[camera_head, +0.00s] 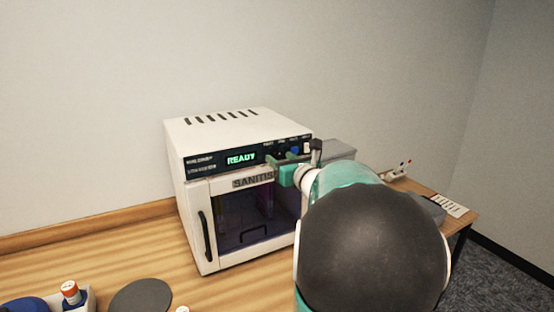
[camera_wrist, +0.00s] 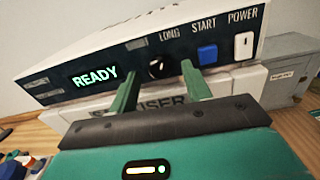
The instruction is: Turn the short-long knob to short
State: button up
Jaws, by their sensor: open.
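The short-long knob (camera_wrist: 160,67) is a small round dark knob on the black front panel (camera_wrist: 62,84) of a white machine (camera_head: 190,148). In the wrist view it lies beneath the LONG label, between the READY display and the blue START button. A smaller label to its left is too blurred to read, and its pointer direction is unclear. My gripper (camera_wrist: 160,80) is open, with one green finger on each side of the knob. I cannot tell whether either finger touches it. In the head view my gripper (camera_head: 281,161) is at the panel and hides the knob.
The blue START button (camera_wrist: 207,54) and white POWER switch (camera_wrist: 243,45) sit just right of the knob. A grey box (camera_head: 335,150) stands right of the machine. A dark disc (camera_head: 140,297) and a tray with a bottle (camera_head: 71,292) are at the front left.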

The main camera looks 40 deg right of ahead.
jog(key=shift+w+d, duration=0.2)
jog(key=shift+w, duration=0.25)
jog(key=c, duration=1)
jog(key=shift+n, duration=0.3)
jog(key=n, duration=1.1)
